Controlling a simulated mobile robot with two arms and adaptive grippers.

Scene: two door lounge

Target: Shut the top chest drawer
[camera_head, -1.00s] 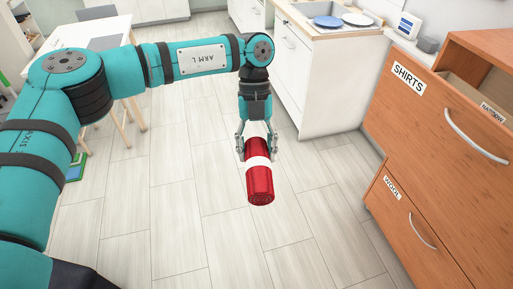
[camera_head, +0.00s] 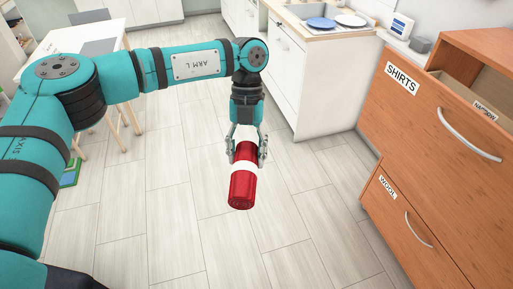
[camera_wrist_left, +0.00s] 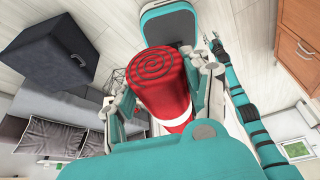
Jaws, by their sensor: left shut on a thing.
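The top chest drawer, labelled SHIRTS (camera_head: 440,125), stands out of the wooden chest (camera_head: 490,50) at the right of the head view. Its open inside shows behind the front, and it has a curved metal handle (camera_head: 468,135). My left gripper (camera_head: 247,148) is shut on a red rolled cloth with a white band (camera_head: 242,188), held above the floor to the left of the chest. The roll's spiral end (camera_wrist_left: 161,68) faces up in the left wrist view. My right arm shows there too; its gripper (camera_wrist_left: 212,42) is too small to read.
A label reading NARROW (camera_head: 486,110) shows inside the top drawer. A white counter with a sink and plates (camera_head: 322,23) stands behind. The light plank floor (camera_head: 180,220) between is clear.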

